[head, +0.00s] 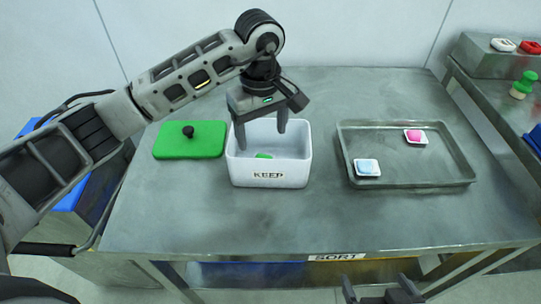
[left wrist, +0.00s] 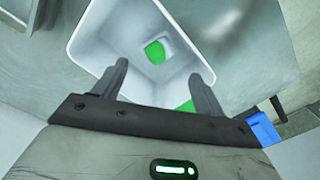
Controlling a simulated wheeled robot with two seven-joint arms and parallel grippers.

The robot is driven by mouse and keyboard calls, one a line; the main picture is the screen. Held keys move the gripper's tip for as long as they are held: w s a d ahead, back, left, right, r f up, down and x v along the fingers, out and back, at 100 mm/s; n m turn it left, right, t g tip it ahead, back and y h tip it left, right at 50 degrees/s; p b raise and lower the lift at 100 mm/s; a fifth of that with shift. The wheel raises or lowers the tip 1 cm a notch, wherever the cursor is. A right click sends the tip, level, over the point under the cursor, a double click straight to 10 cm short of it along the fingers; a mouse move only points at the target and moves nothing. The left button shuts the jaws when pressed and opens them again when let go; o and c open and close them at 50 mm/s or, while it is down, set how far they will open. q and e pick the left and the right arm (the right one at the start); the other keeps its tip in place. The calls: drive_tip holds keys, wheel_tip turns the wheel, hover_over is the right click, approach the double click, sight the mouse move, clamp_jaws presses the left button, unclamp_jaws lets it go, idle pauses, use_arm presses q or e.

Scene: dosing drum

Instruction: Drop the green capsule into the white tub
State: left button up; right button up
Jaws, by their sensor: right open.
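The white tub (head: 298,172), marked KEEP, stands on the grey table. The green capsule (head: 263,156) lies inside it, just showing over the front rim. In the left wrist view the capsule (left wrist: 155,52) rests on the bottom of the tub (left wrist: 90,45), apart from my fingers. My left gripper (head: 262,138) is over the tub, pointing down, with its fingers apart and nothing between them; its fingers also show in the left wrist view (left wrist: 160,72). My right gripper (head: 384,293) is partly in view at the bottom edge, open and away from the tub.
A green lid (head: 180,141) with a black knob lies left of the tub. A grey tray (head: 420,178) to the right holds a pink piece (head: 414,135) and a blue piece (head: 367,167) in white holders. A side bench (head: 500,103) stands at the right. The table front is clear.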

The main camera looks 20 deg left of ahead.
use_arm(q)
drive_tip(key=shift+r, duration=0.3)
wheel_tip(320, 180, up, 15)
drive_tip(key=shift+r, duration=0.2)
drive_tip(key=shift+s, duration=0.1)
idle(0.5)
